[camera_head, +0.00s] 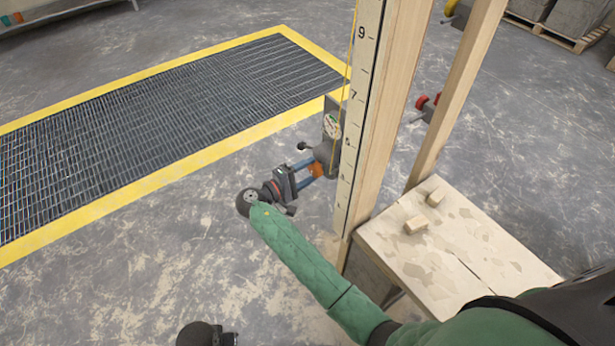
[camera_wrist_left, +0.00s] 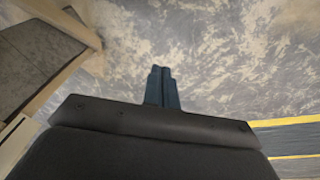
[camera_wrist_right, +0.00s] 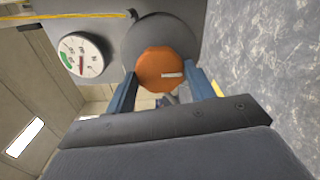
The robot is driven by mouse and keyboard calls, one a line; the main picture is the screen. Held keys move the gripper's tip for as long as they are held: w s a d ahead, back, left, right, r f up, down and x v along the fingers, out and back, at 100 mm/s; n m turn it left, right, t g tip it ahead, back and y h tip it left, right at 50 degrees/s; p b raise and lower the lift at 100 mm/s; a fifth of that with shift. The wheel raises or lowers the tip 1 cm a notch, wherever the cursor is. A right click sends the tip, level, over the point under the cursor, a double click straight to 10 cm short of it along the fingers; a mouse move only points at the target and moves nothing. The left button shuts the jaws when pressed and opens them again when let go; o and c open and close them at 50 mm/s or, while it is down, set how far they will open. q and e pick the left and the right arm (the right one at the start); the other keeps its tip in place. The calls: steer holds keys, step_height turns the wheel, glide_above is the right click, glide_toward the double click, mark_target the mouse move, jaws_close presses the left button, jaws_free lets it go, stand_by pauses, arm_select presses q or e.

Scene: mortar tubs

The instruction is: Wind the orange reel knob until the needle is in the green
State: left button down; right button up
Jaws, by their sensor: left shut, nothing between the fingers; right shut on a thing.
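The orange reel knob (camera_wrist_right: 160,64) is many-sided with a white mark on its face, in front of a round grey drum (camera_wrist_right: 178,34). My right gripper (camera_wrist_right: 165,82) is shut on the knob, one blue finger on each side; in the head view the knob (camera_head: 316,169) shows between the fingers. The gauge also shows small in the head view (camera_head: 332,126). My left gripper (camera_wrist_left: 160,84) is shut and empty above the floor.
A wooden post with a numbered scale (camera_head: 360,110) stands beside the reel. A wooden platform (camera_head: 450,250) with small blocks is to its right. A yellow-edged floor grating (camera_head: 170,115) lies to the left. The floor in front of the reel is clear.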

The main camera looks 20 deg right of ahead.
steer(key=shift+f+m+b, duration=0.15)
steer(key=shift+m+b, duration=0.85)
steer(key=shift+b, duration=0.1)
arm_select(q)
step_height(320, 180, up, 11)
steer(key=s, duration=0.2)
arm_select(e)
steer(key=shift+m+b, duration=0.8)
steer(key=shift+b, duration=0.4)
steer(key=shift+m, duration=0.3)
arm_select(q)
steer(key=shift+m+t+h, duration=0.3)
steer(key=shift+t+h, duration=0.3)
steer(key=shift+h, duration=0.1)
steer(key=d+f, duration=0.1)
steer(key=f, duration=0.1)
steer(key=w+d+f, duration=0.1)
steer(key=d+f, duration=0.1)
steer(key=shift+w+d+f, duration=0.2)
steer(key=shift+d+f, duration=0.05)
steer(key=shift+d, duration=0.05)
steer(key=shift+a, duration=0.1)
arm_select(e)
steer(key=o, duration=0.9)
arm_select(q)
steer(key=shift+a, duration=0.1)
arm_select(e)
steer(key=shift+o, duration=0.5)
